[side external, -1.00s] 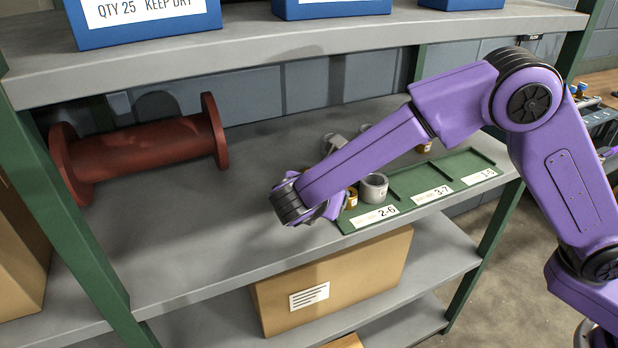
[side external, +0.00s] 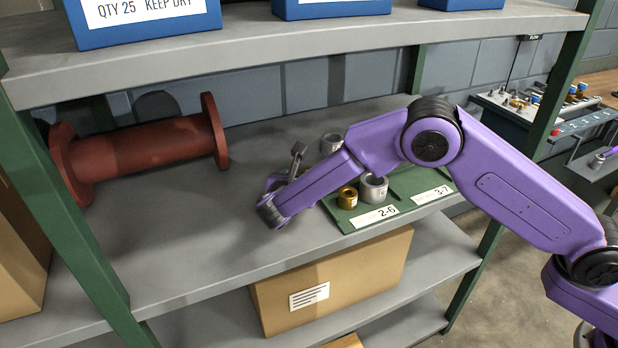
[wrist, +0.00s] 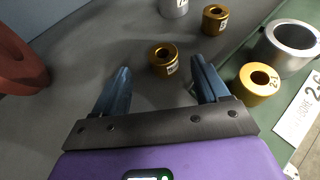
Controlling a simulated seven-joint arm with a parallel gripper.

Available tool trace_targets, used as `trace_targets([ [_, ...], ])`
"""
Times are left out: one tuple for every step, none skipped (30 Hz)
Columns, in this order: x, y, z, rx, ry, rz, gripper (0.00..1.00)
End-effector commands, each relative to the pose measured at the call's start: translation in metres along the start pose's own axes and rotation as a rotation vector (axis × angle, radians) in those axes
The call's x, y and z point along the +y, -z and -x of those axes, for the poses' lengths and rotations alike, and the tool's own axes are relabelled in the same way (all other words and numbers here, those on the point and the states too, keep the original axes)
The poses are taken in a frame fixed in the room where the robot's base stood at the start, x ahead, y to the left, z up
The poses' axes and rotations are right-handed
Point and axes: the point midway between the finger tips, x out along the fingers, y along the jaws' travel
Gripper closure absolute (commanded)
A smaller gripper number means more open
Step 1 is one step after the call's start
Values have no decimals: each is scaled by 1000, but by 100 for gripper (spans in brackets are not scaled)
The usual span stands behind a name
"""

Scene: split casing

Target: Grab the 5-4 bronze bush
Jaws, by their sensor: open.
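My gripper (wrist: 161,70) is open and empty, with its two blue fingers apart. In the wrist view a bronze bush (wrist: 154,62) stands on the grey shelf just ahead of the gap between the fingertips. Its label is too small to read. A second bronze bush (wrist: 209,24) stands farther off to the right, its label also unreadable. A third bronze bush (wrist: 245,86) sits on the green tray, right of the right finger; it also shows in the side view (side external: 348,199). I cannot tell which bush is 5-4. In the side view my arm hides the bushes near the gripper.
A grey bush (wrist: 268,58) sits on the green tray (side external: 352,223) beside the bronze one. Another grey bush (wrist: 172,9) stands on the shelf behind. A red flanged spool (side external: 145,150) lies at the left. The upper shelf (side external: 300,38) hangs overhead. The shelf's front left is clear.

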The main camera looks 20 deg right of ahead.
Motion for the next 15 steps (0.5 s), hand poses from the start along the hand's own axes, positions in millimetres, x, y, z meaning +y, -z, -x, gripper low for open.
trace_targets([
  [0, 0, -7, 0, 2, 0, 26],
  [0, 0, -10, -1, 2, 1, 26],
  [0, 0, -13, -1, 1, 1, 26],
  [0, 0, -15, -1, 1, 1, 26],
  [0, 0, -16, 0, 0, 1, 26],
  [0, 0, -18, 0, 0, 0, 26],
  [0, 0, -18, 0, 0, 0, 26],
  [0, 0, -20, 0, 0, 0, 26],
  [-1, 0, -22, 0, 1, 0, 26],
  [-1, 1, -24, 0, 1, 0, 26],
  [-2, 1, -26, 0, 2, 0, 26],
  [-2, 2, -30, 0, 2, 0, 26],
  [-3, 2, -34, 0, 2, 1, 26],
  [-3, 3, -38, -1, 3, 1, 26],
  [-4, 3, -43, -1, 3, 1, 26],
])
